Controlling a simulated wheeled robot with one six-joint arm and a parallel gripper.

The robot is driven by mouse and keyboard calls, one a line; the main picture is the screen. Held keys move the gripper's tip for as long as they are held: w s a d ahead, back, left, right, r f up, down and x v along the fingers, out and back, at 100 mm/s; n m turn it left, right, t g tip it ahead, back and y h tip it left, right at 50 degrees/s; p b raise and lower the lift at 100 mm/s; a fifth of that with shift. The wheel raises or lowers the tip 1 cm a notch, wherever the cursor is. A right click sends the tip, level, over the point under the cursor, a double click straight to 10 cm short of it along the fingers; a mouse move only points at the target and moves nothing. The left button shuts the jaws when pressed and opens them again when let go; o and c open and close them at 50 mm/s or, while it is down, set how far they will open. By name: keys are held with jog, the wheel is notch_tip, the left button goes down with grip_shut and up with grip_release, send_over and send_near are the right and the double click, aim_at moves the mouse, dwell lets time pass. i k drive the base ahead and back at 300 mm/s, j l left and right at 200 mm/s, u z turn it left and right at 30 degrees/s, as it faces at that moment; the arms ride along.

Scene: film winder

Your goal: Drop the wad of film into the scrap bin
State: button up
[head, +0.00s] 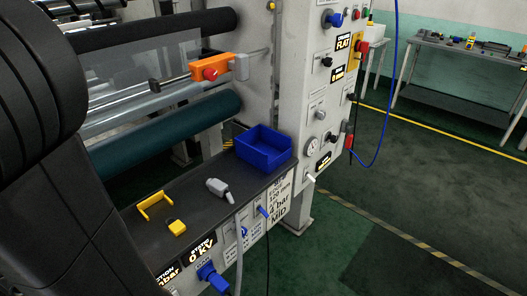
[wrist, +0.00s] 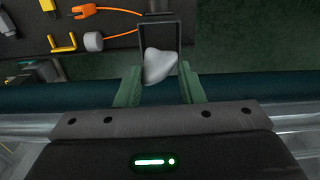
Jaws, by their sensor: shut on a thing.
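The wad of film (wrist: 160,66) is a pale, crumpled lump in the wrist view. My gripper (wrist: 160,78) has two green fingers, one on each side of the wad, and is shut on it. A dark rectangular frame or open box (wrist: 174,35) shows just beyond the wad; I cannot tell what it is or how far below it lies. In the head view an open blue bin (head: 283,157) stands on the machine's dark ledge; no label marks it as the scrap bin. My gripper and the wad are not visible in the head view.
The dark ledge (head: 190,187) also holds a yellow bracket (head: 150,205), a yellow padlock-like piece (head: 176,227) and a grey tool (head: 219,188). A teal roller (head: 165,133) runs behind it. An orange piece (head: 212,69) sits above. Green floor is clear to the right.

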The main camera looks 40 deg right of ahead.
aim_at(263, 148)
jog(key=l, duration=3.05)
jog(key=i+l, duration=0.5)
jog(key=l, duration=0.15)
